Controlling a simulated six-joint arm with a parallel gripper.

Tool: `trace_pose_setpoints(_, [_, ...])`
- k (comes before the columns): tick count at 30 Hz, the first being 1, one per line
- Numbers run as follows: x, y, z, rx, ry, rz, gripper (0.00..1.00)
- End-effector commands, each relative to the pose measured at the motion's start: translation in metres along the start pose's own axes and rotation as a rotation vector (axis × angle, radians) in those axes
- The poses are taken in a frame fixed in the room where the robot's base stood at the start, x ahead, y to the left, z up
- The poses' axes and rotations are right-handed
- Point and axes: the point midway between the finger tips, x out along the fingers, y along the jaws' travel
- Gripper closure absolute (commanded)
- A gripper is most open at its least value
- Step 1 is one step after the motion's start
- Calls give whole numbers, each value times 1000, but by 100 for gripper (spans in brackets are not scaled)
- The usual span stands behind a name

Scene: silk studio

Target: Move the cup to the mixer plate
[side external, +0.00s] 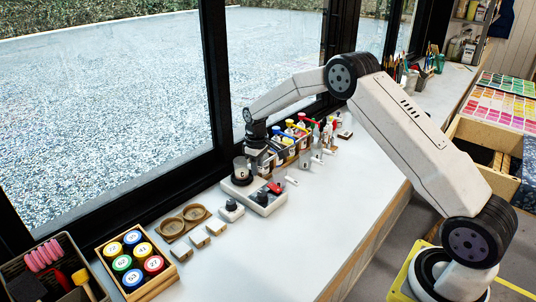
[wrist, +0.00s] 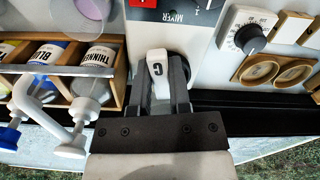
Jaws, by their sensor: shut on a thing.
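The cup (side external: 239,164) is a small clear vessel, seen in the side view at the left end of the mixer. The plate itself is mostly hidden by the cup and gripper.
A wooden rack of labelled bottles (wrist: 92,65) stands close beside my gripper. A white dial unit (side external: 231,210), wooden round holders (side external: 195,212) and small wooden blocks (side external: 215,227) lie on the other side. The window frame (side external: 215,80) runs behind. The front bench is clear.

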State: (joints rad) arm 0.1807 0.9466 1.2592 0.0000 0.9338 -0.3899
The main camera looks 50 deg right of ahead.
Motion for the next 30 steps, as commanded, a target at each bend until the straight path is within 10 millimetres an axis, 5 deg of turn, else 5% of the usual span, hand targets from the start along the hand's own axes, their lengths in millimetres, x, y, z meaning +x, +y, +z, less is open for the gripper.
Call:
trace_pose_setpoints(27, [8, 0, 0, 0, 0, 0, 100])
trace_pose_setpoints(28, [8, 0, 0, 0, 1, 0, 68])
trace_pose_setpoints(30, [8, 0, 0, 0, 1, 0, 45])
